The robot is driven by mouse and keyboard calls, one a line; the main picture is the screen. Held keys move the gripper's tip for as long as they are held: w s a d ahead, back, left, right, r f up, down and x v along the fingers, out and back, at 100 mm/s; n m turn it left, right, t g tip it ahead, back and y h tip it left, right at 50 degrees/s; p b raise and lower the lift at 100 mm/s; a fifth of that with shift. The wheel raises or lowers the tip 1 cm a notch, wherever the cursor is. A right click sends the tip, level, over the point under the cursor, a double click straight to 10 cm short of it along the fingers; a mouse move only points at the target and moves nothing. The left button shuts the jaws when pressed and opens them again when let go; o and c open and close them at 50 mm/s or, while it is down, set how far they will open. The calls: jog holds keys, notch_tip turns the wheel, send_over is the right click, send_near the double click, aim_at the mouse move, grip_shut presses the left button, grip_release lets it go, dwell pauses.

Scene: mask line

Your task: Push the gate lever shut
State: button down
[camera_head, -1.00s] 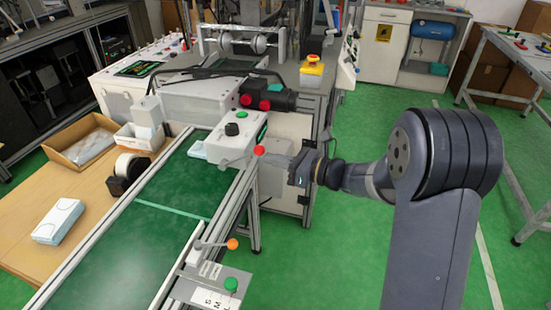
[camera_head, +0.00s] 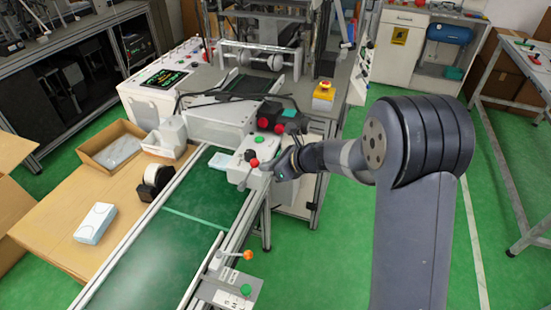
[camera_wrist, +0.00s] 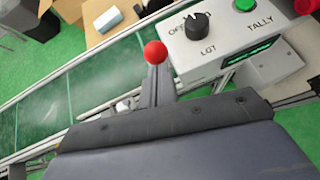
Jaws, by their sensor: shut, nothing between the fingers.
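A lever with a red ball knob (camera_head: 254,162) stands at the near side of the white control box (camera_head: 237,166). Its thin rod runs from lower left up to the ball. In the wrist view the red ball (camera_wrist: 155,53) sits just beyond my fingertips, beside the box's black selector knob. My gripper (camera_head: 275,168) is shut and empty, close on the right of the ball; I cannot tell if it touches the lever. In the wrist view my closed fingers (camera_wrist: 156,80) hide the rod. A second lever, with an orange ball (camera_head: 248,255), is nearer on the conveyor rail.
The green conveyor belt (camera_head: 190,240) runs beside the box, with a pale blue mask (camera_head: 222,161) on it. A cardboard tray (camera_head: 122,150) lies on the table at left. Green floor is free at right.

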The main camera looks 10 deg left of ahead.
jog(key=shift+a+r+h+p, duration=0.3)
jog(key=shift+a+r+p, duration=0.15)
jog(key=shift+a+r, duration=0.15)
jog(key=shift+w+a+r+p, duration=0.2)
jog(key=shift+a+p, duration=0.25)
jog(key=shift+a, duration=0.4)
jog(key=shift+w+a+r+p, duration=0.1)
jog(key=shift+a+r+p, duration=0.3)
jog(key=shift+a, duration=0.5)
jog(key=shift+w+a+r+p, duration=0.2)
jog(key=shift+a+p, duration=0.3)
jog(key=shift+a, duration=0.35)
jog(key=a+r+v, duration=0.1)
jog(key=v, duration=1.2)
